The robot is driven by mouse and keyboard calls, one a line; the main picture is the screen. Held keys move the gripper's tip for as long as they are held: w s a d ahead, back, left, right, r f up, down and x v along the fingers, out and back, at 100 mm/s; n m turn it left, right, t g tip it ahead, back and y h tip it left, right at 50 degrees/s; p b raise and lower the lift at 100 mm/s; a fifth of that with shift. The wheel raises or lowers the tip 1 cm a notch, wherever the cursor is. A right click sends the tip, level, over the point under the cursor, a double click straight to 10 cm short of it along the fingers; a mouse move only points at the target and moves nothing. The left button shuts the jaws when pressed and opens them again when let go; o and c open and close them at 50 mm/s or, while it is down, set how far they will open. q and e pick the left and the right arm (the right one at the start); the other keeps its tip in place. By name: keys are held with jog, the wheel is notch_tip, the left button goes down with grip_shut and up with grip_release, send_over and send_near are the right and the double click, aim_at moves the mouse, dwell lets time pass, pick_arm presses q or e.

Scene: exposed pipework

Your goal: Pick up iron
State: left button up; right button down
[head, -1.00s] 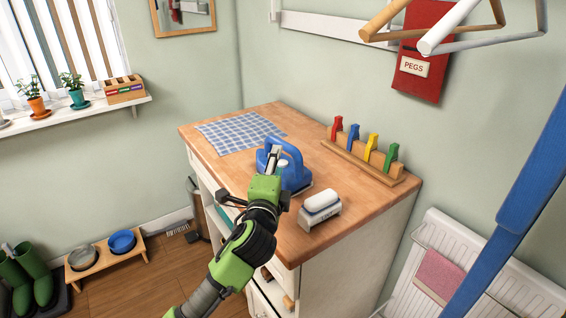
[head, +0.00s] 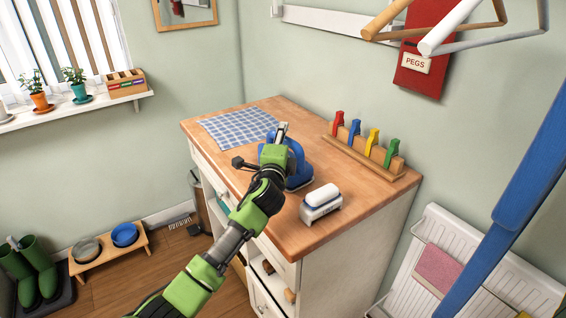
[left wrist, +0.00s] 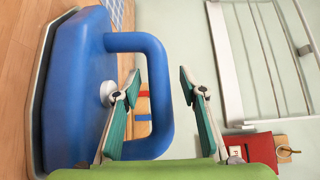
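The blue iron (head: 299,170) stands on the wooden top of the cabinet (head: 345,203), partly hidden behind my left gripper in the head view. In the left wrist view the iron (left wrist: 75,95) fills the left side, with its looped handle (left wrist: 160,100) towards the middle. My left gripper (left wrist: 165,85) is open. Its fingers show on either side of the handle's outer bar, one against the loop's opening and one outside; I see a gap on both sides of the bar. In the head view the left gripper (head: 281,132) is at the iron. My right gripper is out of view.
A white-topped brush or block (head: 321,200) sits just right of the iron. A rack of coloured pegs (head: 365,148) stands along the wall side. A checked cloth (head: 238,127) lies at the back left. A radiator (head: 485,262) is at the right.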

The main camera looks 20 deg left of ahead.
pick_arm(q)
jog(key=c, duration=1)
grip_shut()
jog(key=shift+r, duration=0.35)
jog(key=shift+f, duration=0.1)
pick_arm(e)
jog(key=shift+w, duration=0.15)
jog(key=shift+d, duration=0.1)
